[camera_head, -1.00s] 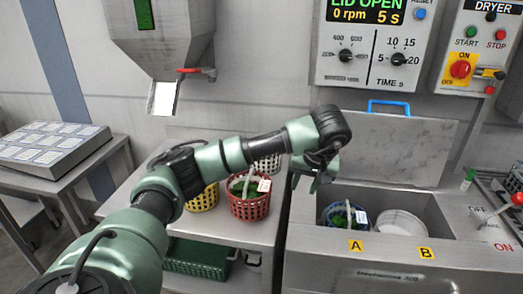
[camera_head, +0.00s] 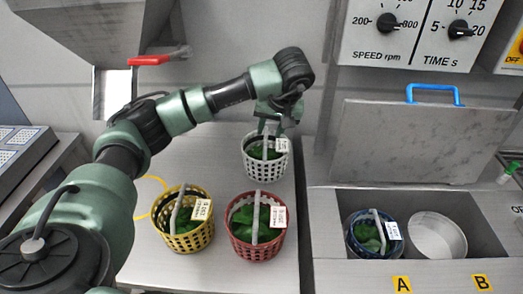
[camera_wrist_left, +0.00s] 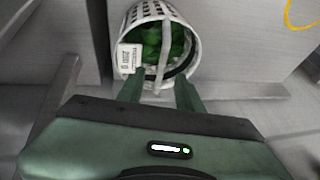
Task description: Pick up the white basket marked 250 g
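The white basket (camera_head: 265,167) holds green leaves and has an upright handle and a white tag. It stands at the back of the steel table, behind the red basket. It also shows in the left wrist view (camera_wrist_left: 184,66), where the tag is too small to read surely. My left gripper (camera_head: 270,130) is above the white basket, near the top of its handle. In the wrist view its two fingers (camera_wrist_left: 160,88) are spread, with the handle between them. Whether they touch the handle cannot be told. My right gripper is not in view.
A yellow basket (camera_head: 184,240) and a red basket (camera_head: 255,248) with greens stand in front on the table. At right, the open machine holds a blue basket (camera_head: 371,243) at A and an empty-looking cup (camera_head: 436,236) at B. Its lid (camera_head: 420,143) stands raised.

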